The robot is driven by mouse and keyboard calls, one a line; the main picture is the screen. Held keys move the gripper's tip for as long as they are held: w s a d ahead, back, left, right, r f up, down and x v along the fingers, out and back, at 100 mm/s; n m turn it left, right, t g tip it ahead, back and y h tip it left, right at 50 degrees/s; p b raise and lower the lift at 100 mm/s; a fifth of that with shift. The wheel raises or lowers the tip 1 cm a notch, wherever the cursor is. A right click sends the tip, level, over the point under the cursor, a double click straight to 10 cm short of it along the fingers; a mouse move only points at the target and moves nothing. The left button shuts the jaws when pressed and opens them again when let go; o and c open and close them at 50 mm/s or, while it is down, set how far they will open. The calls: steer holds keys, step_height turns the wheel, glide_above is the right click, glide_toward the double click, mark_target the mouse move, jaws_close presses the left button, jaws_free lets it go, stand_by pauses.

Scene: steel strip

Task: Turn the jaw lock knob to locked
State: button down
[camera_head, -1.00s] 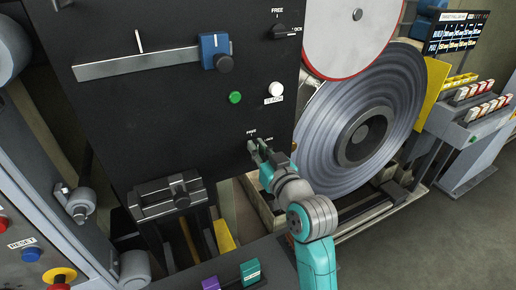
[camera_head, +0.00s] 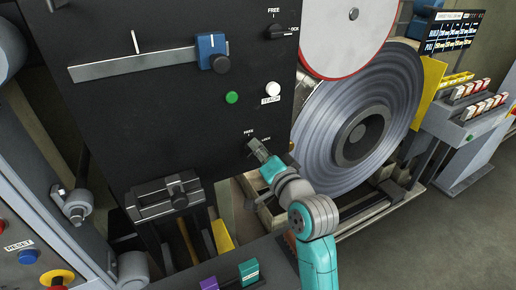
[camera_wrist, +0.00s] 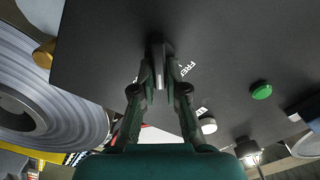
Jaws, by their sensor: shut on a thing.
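A small dark knob with FREE and LOCK labels sits low on the black panel (camera_head: 150,110). In the head view my gripper (camera_head: 258,151) reaches it from the lower right and mostly covers it. In the wrist view the knob (camera_wrist: 158,50) is a dark bar with a pale strip on it. My gripper (camera_wrist: 160,80) is shut on it, one finger on each side. The FREE label shows just right of the fingers there. The LOCK label is partly hidden, and I cannot tell which mark the knob points to.
Another dark knob (camera_head: 278,33), also labelled FREE, sits higher on the panel. A green button (camera_head: 232,97) and a white button (camera_head: 272,89) lie above my gripper. A large steel coil (camera_head: 335,130) stands close on the right. A dark clamp-like block (camera_head: 165,197) is lower left.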

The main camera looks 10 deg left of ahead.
steer(key=shift+w+d+f+m, duration=0.1)
steer(key=shift+f+m, duration=0.15)
steer(key=shift+m, duration=1.65)
steer(key=shift+f+m, duration=0.2)
steer(key=shift+m, duration=1.7)
steer(key=c, duration=1.2)
jaws_free()
steer(key=v, duration=1.2)
